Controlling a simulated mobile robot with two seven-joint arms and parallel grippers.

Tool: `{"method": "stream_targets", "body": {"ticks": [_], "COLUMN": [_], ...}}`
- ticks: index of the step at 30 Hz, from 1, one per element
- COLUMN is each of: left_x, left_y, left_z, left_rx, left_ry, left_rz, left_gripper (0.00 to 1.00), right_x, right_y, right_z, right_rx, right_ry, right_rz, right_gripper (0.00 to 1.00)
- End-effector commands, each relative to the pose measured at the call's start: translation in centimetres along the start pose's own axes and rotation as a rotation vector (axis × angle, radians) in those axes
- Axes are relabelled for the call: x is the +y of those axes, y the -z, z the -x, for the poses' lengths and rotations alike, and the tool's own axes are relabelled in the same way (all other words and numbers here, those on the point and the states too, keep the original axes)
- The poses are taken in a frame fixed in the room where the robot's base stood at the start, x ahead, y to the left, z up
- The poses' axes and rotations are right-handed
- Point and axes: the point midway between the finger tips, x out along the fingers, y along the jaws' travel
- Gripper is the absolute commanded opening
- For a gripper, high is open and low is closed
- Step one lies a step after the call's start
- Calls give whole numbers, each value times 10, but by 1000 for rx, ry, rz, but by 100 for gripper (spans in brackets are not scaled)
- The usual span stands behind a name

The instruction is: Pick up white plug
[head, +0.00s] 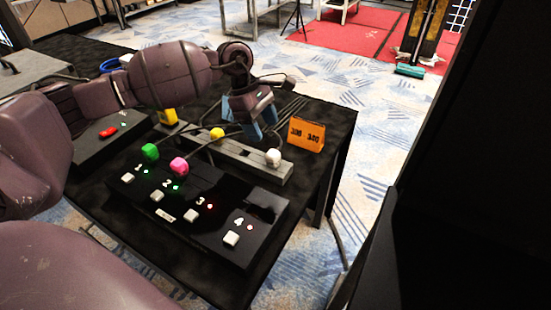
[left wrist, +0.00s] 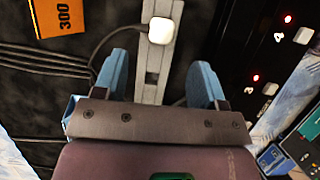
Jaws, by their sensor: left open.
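The white plug (head: 273,157) sits at the right end of a grey strip (head: 225,151) on the black table. In the left wrist view the white plug (left wrist: 161,31) is near the top, on the grey strip (left wrist: 150,86), with a dark cable at its side. My left gripper (head: 262,122) is above the strip, to the left of the plug in the head view. Its blue fingers (left wrist: 158,78) are apart with nothing between them, and the plug lies beyond their tips in the left wrist view. My right gripper is not in view.
A black panel (head: 200,235) with numbered buttons and lights lies in front of the strip. Green (head: 149,152), pink (head: 179,165) and yellow (head: 217,133) plugs stand nearby with cables. An orange sign (head: 306,134) stands right of the white plug, near the table's edge.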

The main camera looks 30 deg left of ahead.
Motion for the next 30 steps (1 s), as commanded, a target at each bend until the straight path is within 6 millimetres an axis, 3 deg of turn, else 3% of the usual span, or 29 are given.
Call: {"method": "stream_targets", "body": {"ticks": [3,11,21,30], "left_x": [-1,-2,-5,-4], "left_y": [1,1,2,1], "left_z": [-23,-40,-83,-86], "left_rx": [-2,-1,-2,0], "left_ry": [7,4,6,1], "left_rz": [2,1,2,1], "left_gripper": [65,65,65,63], "right_x": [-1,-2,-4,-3], "right_y": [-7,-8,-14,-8], "right_z": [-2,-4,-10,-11], "right_rx": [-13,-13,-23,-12], "right_ry": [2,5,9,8], "right_rz": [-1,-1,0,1], "right_gripper": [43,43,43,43]}}
